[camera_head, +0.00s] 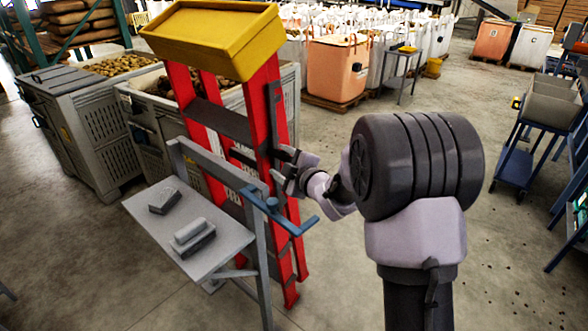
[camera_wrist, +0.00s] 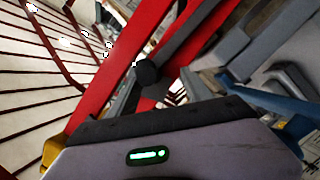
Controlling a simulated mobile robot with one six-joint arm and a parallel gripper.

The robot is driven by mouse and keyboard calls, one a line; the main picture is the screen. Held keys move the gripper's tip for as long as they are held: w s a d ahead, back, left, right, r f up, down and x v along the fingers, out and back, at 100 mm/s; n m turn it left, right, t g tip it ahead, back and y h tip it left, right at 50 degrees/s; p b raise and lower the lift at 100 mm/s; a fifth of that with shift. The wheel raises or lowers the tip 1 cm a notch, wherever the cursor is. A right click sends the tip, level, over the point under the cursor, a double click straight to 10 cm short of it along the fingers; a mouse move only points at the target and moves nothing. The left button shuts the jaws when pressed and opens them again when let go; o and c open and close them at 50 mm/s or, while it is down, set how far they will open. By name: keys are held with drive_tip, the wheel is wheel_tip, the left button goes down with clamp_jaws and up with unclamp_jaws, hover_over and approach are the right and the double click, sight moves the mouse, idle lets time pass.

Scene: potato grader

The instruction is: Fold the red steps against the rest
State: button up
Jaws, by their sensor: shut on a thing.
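The red steps (camera_head: 272,115) stand upright with a yellow top (camera_head: 215,38) and dark grey treads, in the middle left of the head view. Their front and rear legs are a little apart at the floor. My gripper (camera_head: 283,170) is at the right side of the steps, at mid height, shut on part of them. A red rail of the steps (camera_wrist: 118,72) fills the middle of the wrist view, with a dark round knob close to my gripper. The exact held part is hidden.
A grey table (camera_head: 190,232) with grey blocks adjoins the frame. Potato crates (camera_head: 85,120) stand behind the steps at left. A small stand (camera_head: 398,72) and orange bag (camera_head: 338,68) are behind. A blue trolley (camera_head: 530,140) is at right. Floor between is clear.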

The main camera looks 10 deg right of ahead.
drive_tip(key=p+v, duration=0.3)
drive_tip(key=v, duration=1.3)
drive_tip(key=shift+s, duration=0.25)
drive_tip(key=shift+d+r, duration=0.1)
drive_tip(key=shift+r, duration=0.15)
drive_tip(key=s+d+r+m+g+h, duration=0.3)
drive_tip(key=s+r+m+h, duration=0.25)
drive_tip(key=m, duration=0.45)
drive_tip(key=s+a+f+m+g+y, duration=0.1)
drive_tip(key=s+a+m+g, duration=0.2)
drive_tip(key=s, duration=0.8)
drive_tip(key=s+a+m+g+y, duration=0.2)
drive_tip(key=s+a+m+g, duration=0.1)
drive_tip(key=s+a+m, duration=0.3)
drive_tip(key=s+a, duration=0.2)
drive_tip(key=s, duration=0.2)
drive_tip(key=shift+s+a+f+m, duration=0.3)
drive_tip(key=shift+s+f, duration=0.05)
drive_tip(key=shift+s, duration=0.05)
